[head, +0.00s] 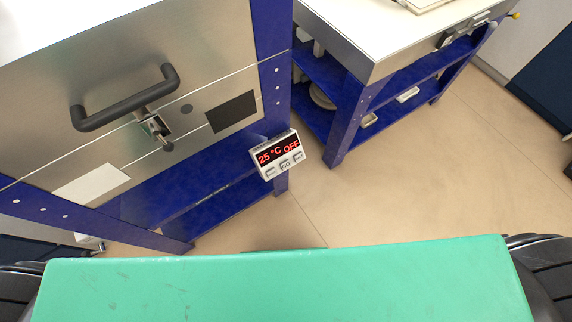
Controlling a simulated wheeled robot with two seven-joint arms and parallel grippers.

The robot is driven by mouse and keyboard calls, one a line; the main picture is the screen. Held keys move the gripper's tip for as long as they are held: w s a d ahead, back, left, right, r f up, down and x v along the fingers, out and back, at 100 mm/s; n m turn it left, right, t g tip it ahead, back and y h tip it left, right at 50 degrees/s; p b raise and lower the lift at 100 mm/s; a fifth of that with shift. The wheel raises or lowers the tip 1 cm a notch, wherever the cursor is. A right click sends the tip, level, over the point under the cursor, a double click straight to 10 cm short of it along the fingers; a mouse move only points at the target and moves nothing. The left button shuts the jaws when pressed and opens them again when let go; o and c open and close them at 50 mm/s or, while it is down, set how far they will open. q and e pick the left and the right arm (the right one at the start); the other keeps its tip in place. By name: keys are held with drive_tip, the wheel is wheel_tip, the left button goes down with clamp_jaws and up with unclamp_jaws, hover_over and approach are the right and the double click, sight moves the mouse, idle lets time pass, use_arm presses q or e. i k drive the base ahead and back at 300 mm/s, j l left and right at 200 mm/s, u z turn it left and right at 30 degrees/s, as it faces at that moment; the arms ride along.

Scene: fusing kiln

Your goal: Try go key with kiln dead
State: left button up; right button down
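The kiln (200,58) is a grey metal box on a blue frame at the upper left, with a dark bar handle (125,104) and a latch (155,128) below it. A small controller (276,154) hangs at the frame's right leg. Its red display reads "25 °C OFF", and a row of buttons lies under it. The middle button (286,164) appears to be labelled "GO". Neither of my grippers is in the head view.
A white-topped workbench (385,30) with blue legs and shelves stands at the upper right. Its lower shelf holds round plates (322,97). Bare tan floor (420,180) lies right of the controller. A dark blue panel (548,75) stands at the far right.

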sight(285, 164)
drive_tip(key=u, duration=1.3)
drive_tip(key=k+j+u, duration=0.1)
drive_tip(key=k+u, duration=0.25)
drive_tip(key=k+j, duration=0.2)
drive_tip(key=k, duration=0.2)
drive_tip(key=k+j, duration=0.15)
drive_tip(key=k, duration=0.3)
